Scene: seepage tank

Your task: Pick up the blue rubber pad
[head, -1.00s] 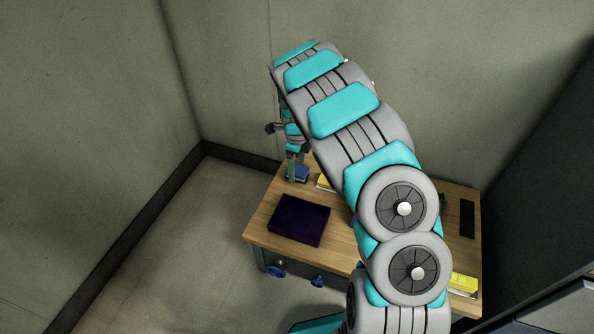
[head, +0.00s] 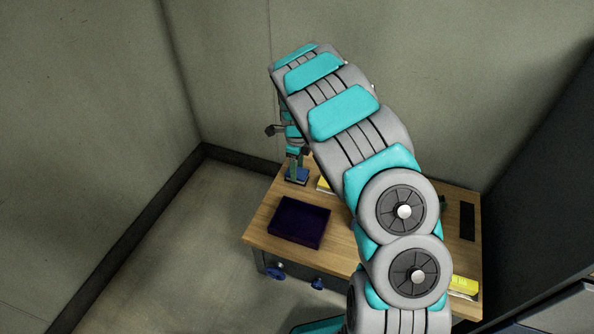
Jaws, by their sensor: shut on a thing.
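The blue rubber pad (head: 302,178) lies at the back left corner of the wooden table. My gripper (head: 293,176) points down at the pad from above, its fingers close together at the pad's left part. It is shut on the pad, which looks to be still at table height. The fingertips are small in the view, and whether the pad touches the table cannot be made out.
A dark purple tray (head: 300,222) sits at the table's front left. A yellow item (head: 324,185) lies right of the pad, partly behind my arm. Another yellow item (head: 464,286) and a black strip (head: 467,221) lie at the right. Walls stand behind.

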